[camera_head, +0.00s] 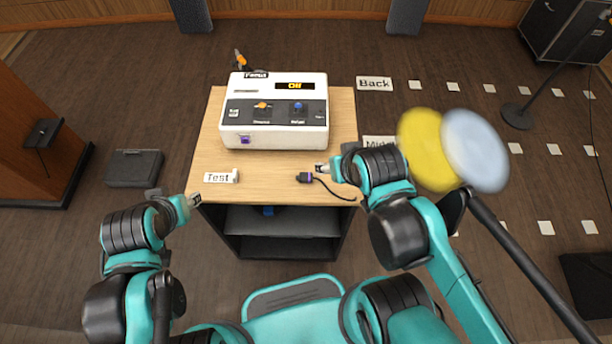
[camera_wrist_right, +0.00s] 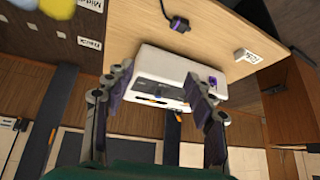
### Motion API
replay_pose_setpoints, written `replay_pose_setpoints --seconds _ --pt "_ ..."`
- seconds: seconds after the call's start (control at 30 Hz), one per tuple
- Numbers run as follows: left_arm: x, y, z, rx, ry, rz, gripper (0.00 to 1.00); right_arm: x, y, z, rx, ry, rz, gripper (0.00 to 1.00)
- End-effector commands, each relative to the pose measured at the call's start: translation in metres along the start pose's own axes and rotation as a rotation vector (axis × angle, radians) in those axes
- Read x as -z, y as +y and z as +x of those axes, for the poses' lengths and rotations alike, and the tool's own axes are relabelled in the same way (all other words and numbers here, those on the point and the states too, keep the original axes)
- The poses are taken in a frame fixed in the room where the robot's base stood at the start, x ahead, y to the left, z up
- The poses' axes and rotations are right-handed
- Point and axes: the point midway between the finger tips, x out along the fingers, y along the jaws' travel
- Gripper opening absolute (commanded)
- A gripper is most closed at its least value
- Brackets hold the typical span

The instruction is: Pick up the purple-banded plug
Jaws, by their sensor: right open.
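The purple-banded plug (camera_head: 304,177) lies on the wooden table near its front right, with a dark cable trailing right to the table edge. It also shows near the top of the right wrist view (camera_wrist_right: 178,22). My right gripper (camera_head: 321,168) is open and empty, just right of the plug and slightly farther back in the head view; no contact shows. In the wrist view its spread fingers (camera_wrist_right: 158,84) frame the white control box, and the plug lies outside them. My left gripper (camera_head: 195,200) is at the table's front left corner, too small to tell its opening.
The white control box (camera_head: 275,137) stands at the table's back, with orange and blue faders and a purple socket (camera_head: 245,140) on its front. A "Test" label (camera_head: 220,177) stands at the front left. The table middle (camera_head: 265,175) is clear.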

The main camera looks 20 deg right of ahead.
Motion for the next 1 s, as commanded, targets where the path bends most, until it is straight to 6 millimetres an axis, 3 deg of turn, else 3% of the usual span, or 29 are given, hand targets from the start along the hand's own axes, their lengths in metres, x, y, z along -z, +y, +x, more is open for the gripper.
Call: replay_pose_setpoints --seconds 0.27,0.6,0.8,1.0 --pt "-0.004 0.000 0.005 0.000 0.000 0.000 0.40 0.022 -0.015 0.041 -0.058 -0.195 0.587 0.55" --pt "-0.008 0.000 0.011 0.000 0.000 0.000 0.40 0.023 -0.037 0.129 -0.374 -0.386 1.419 0.55" --pt "-0.009 0.000 0.012 0.000 0.000 0.000 0.40 0.014 -0.044 0.160 -0.530 -0.398 1.677 0.55" --pt "-0.013 0.000 0.017 0.000 0.000 0.000 0.40 0.004 -0.044 0.177 -0.566 -0.395 1.733 0.55"
